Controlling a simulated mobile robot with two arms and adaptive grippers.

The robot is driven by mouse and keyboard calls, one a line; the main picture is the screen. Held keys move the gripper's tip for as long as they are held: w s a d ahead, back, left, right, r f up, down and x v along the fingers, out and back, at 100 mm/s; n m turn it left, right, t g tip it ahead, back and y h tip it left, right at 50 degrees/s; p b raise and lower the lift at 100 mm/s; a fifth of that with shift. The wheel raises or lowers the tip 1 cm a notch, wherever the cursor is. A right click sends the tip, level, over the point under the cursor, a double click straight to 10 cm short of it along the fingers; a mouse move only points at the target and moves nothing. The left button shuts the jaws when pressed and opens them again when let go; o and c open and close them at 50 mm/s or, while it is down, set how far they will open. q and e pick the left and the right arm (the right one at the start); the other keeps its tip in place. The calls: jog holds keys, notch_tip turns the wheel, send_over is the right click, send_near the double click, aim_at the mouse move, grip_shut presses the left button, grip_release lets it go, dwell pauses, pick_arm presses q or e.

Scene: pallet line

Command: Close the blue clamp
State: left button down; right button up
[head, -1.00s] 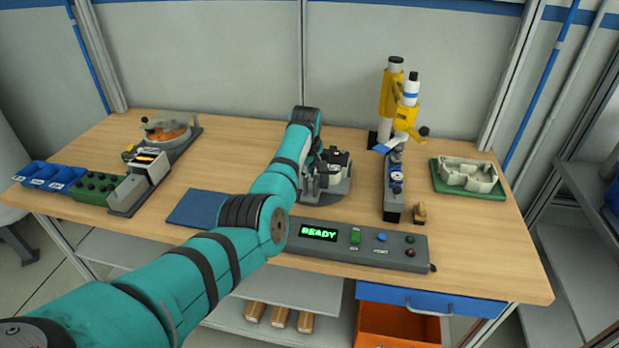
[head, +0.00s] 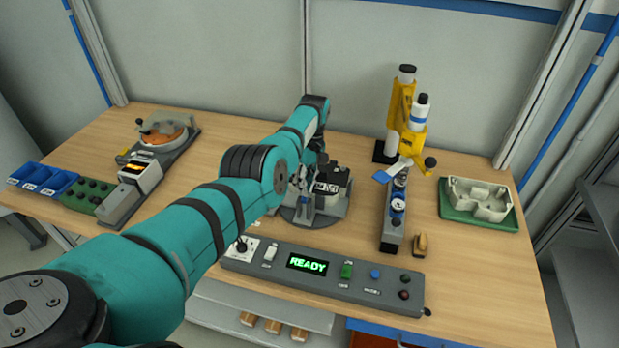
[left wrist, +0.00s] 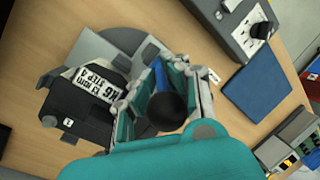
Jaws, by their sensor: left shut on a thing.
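The blue clamp's lever (left wrist: 161,77), a blue bar with a black knob (left wrist: 167,111), lies between my left gripper's fingers (left wrist: 163,98) in the left wrist view. The gripper is shut on it. In the head view my left gripper (head: 307,178) is at the left side of the round grey fixture (head: 302,218), mostly behind my arm, and the lever is not clear there. The fixture carries a dark block with a white label (head: 327,187), which also shows in the left wrist view (left wrist: 98,88). My right gripper is not in view.
A control box (head: 322,277) reading READY stands in front of the fixture. A grey rail device (head: 394,215) and a yellow-and-white stand (head: 405,125) are to its right. A green tray (head: 480,219) lies far right. Blue bins (head: 42,180) are far left.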

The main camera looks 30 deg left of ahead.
pick_arm(q)
jog(key=shift+s+d+f, duration=0.1)
jog(key=shift+s+f, duration=0.15)
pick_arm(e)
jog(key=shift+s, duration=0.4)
pick_arm(q)
jog(key=c, duration=1.4)
grip_release()
jog(key=shift+w, duration=0.1)
jog(key=shift+c, duration=0.2)
jog(key=shift+o, duration=0.6)
jog(key=shift+r, duration=0.2)
jog(key=shift+v, duration=0.75)
jog(key=v, duration=0.2)
jog(key=s+v, duration=0.1)
jog(key=v, duration=0.3)
jog(key=shift+s+d+r, duration=0.1)
jog(key=shift+s+r, duration=0.05)
jog(key=shift+r, duration=0.25)
jog(key=shift+s+r, duration=0.25)
jog(key=shift+r, duration=0.6)
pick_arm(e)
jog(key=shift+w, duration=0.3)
